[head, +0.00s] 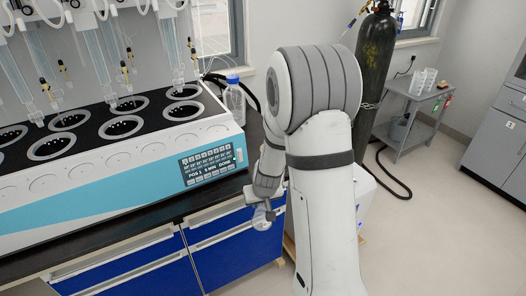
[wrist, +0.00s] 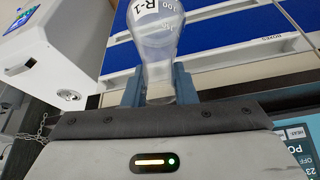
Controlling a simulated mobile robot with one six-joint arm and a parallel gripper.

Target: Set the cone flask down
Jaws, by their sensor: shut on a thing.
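The cone flask (wrist: 158,50) is clear glass with a white label reading R-1 and a 100 mark. In the wrist view its neck lies between the two blue-grey fingers of my gripper (wrist: 158,86), and its wide body points away from me. In the head view my gripper (head: 264,205) holds the flask (head: 262,221) in front of the blue drawers, off the right end of the black counter. The flask looks clear of any surface. Its base is cut off in the wrist view, and the arm hides part of the gripper in the head view.
The multi distiller (head: 120,180), with several round wells and a control screen (head: 208,167), fills most of the black counter (head: 150,222). A plastic bottle (head: 234,98) stands behind its right end. A gas cylinder (head: 374,60) and a small grey table (head: 420,97) stand at the back right.

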